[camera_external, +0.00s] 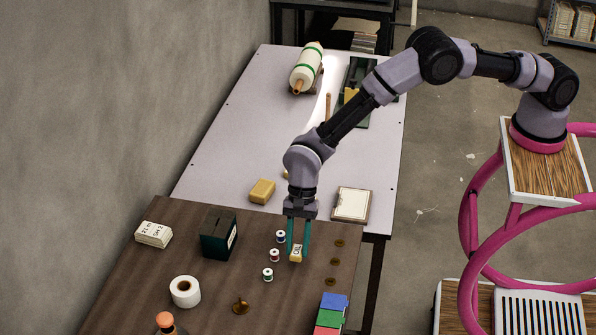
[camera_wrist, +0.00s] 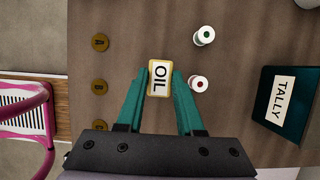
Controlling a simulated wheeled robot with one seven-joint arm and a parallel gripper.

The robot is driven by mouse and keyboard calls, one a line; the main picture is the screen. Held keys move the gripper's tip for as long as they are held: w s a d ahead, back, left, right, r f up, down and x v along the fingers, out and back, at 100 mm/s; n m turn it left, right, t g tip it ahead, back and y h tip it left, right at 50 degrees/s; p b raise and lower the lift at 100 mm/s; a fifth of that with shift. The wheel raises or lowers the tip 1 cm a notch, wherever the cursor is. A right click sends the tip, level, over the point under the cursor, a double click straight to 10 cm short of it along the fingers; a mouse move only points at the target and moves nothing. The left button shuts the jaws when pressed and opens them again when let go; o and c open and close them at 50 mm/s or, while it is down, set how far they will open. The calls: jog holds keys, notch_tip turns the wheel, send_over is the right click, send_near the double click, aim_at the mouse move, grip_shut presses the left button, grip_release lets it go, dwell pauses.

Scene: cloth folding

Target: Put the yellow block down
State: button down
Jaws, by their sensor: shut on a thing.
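My gripper (camera_external: 298,248) points down over the brown table, with its two teal fingers shut on a small yellow block (camera_external: 296,256). In the wrist view the yellow block (camera_wrist: 160,78) sits between the fingertips (camera_wrist: 162,84), its white top label reading "OIL". The block is at or just above the brown tabletop; I cannot tell whether it touches. It is between the column of thread spools (camera_external: 274,255) on its left and the brass discs (camera_external: 334,261) on its right in the external view.
A dark green "TALLY" box (camera_wrist: 283,103) also shows in the external view (camera_external: 219,236). A white tape roll (camera_external: 185,291), a white labelled block (camera_external: 154,234) and coloured blocks (camera_external: 331,317) lie on the brown table (camera_external: 210,312). A larger yellow block (camera_external: 262,191) and clipboard (camera_external: 351,204) lie on the pale table behind.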

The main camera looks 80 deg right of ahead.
jog(key=shift+f, duration=1.35)
jog(key=shift+f, duration=0.1)
jog(key=c, duration=0.5)
grip_release()
jog(key=shift+c, duration=0.2)
jog(key=v, duration=1.2)
